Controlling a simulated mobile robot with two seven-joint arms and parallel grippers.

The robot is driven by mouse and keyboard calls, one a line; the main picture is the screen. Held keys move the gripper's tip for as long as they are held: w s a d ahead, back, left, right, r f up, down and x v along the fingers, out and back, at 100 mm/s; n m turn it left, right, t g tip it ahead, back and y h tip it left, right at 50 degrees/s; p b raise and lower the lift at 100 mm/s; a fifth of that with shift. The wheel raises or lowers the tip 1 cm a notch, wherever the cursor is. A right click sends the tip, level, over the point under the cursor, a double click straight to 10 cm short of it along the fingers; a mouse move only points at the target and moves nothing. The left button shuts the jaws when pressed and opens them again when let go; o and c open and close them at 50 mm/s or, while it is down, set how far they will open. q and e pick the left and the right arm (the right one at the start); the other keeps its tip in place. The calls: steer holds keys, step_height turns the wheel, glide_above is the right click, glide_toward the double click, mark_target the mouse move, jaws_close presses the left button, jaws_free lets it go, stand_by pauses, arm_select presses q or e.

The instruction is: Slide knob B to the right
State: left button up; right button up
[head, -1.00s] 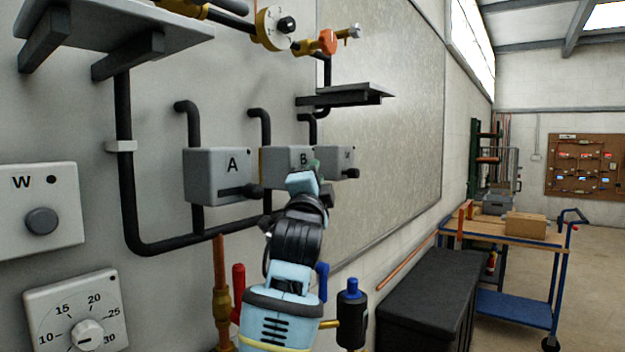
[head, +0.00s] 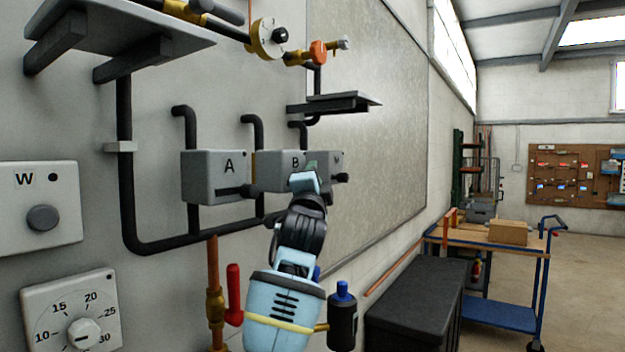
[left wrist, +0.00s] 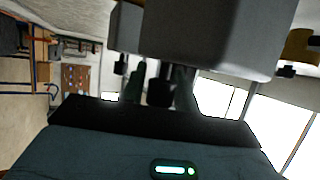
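Box B (head: 281,171) is a grey wall box marked B, between box A (head: 214,177) and a third box (head: 336,170). My left gripper (head: 311,166) is in front of box B's right side and hides its knob in the head view. In the left wrist view, box B (left wrist: 218,38) fills the top, and knob B (left wrist: 160,92), a dark stub, sits between the two greenish fingers of my left gripper (left wrist: 162,88). The fingers stand apart on either side of it; whether they touch it is unclear. My right gripper is not in view.
Pipes run below the boxes. A small shelf (head: 335,103) juts out above. A red lever (head: 234,293) and black bin (head: 415,300) are lower down.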

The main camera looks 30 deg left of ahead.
arm_select(q)
steer(key=shift+o, duration=1.4)
steer(key=shift+w+f, duration=0.1)
steer(key=shift+w, duration=0.1)
steer(key=shift+s, duration=0.2)
steer(key=v, duration=0.7)
steer(key=shift+s, duration=0.25)
steer(key=shift+d+f, duration=0.1)
steer(key=shift+f, duration=0.05)
